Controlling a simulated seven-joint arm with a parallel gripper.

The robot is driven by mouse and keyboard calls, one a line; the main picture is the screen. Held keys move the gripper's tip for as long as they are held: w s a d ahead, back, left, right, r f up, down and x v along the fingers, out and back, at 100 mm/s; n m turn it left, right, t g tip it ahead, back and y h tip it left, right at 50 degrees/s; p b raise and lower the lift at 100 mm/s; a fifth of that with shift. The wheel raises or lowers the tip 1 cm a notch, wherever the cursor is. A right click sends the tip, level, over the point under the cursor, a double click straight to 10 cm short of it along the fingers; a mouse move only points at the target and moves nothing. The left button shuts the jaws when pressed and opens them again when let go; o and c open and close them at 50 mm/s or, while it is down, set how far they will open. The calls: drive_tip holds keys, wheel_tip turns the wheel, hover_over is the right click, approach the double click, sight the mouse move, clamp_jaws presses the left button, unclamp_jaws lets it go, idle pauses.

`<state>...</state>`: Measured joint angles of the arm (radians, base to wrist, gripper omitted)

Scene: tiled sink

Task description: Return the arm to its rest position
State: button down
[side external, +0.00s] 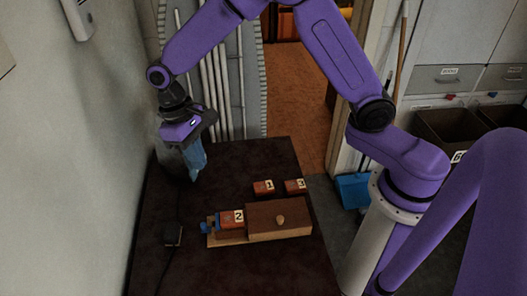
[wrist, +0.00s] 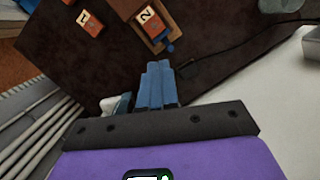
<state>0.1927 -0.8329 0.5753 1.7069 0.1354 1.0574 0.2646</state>
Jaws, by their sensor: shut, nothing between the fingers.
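My gripper (side external: 195,172) is shut and empty, with its blue fingers pointing down above the far left part of the dark table (side external: 235,158). In the wrist view the blue fingers (wrist: 158,68) lie side by side with no object between them. My gripper is well apart from the numbered red blocks and the wooden box. My purple arm arches up from its base at the right and over to the left, and its upper part is cut off by the top edge.
A wooden box (side external: 290,220) with a knob stands on the table, with red block 2 (side external: 232,219) at its left end. Red block 1 (side external: 263,188) and another red block (side external: 295,186) lie behind it. A small black box (side external: 173,235) with a cable is near the left wall.

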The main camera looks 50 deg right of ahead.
drive_tip(key=s+d+r+n+t, duration=0.1)
drive_tip(key=s+d+r+n, duration=0.1)
drive_tip(key=s+d, duration=0.3)
drive_tip(key=s+d+r+n+t, duration=0.1)
drive_tip(key=s+d+n, duration=0.3)
drive_tip(key=s, duration=0.7)
drive_tip(key=s+d+r+n, duration=0.3)
drive_tip(key=s+d, duration=0.3)
drive_tip(key=s, duration=0.2)
drive_tip(key=shift+s+d+r+t+y, duration=0.3)
drive_tip(key=shift+d+r+t, duration=0.05)
drive_tip(key=shift+r+t, duration=0.1)
